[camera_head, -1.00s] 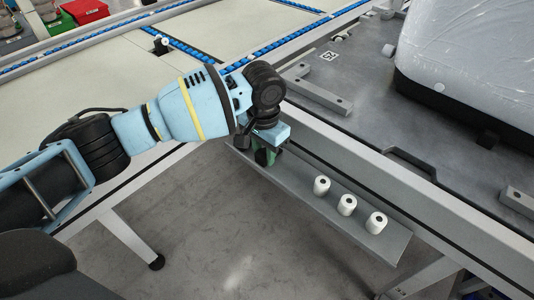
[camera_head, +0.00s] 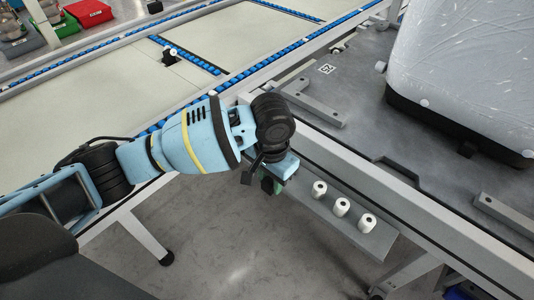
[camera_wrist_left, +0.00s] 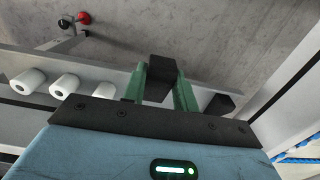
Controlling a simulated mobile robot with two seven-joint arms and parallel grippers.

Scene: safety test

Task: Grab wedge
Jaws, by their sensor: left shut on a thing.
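My left gripper (camera_head: 270,182) is at the left end of a narrow grey shelf. In the left wrist view its two green fingers (camera_wrist_left: 161,85) are shut on a dark block (camera_wrist_left: 162,70), which I take to be the wedge. The block's end shows between the fingertips, at the shelf's edge; I cannot tell whether it touches the shelf. A second dark block (camera_wrist_left: 220,105) is just right of the fingers. In the head view the wedge is mostly hidden by the gripper. My right gripper is not in view.
Three white cylinders (camera_head: 341,207) stand in a row on the grey shelf (camera_head: 374,246), right of the gripper. The machine table (camera_head: 360,130) holds a plastic-wrapped block (camera_head: 470,75) and metal bars. A blue-roller conveyor (camera_head: 190,55) runs behind. Open floor lies below the shelf.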

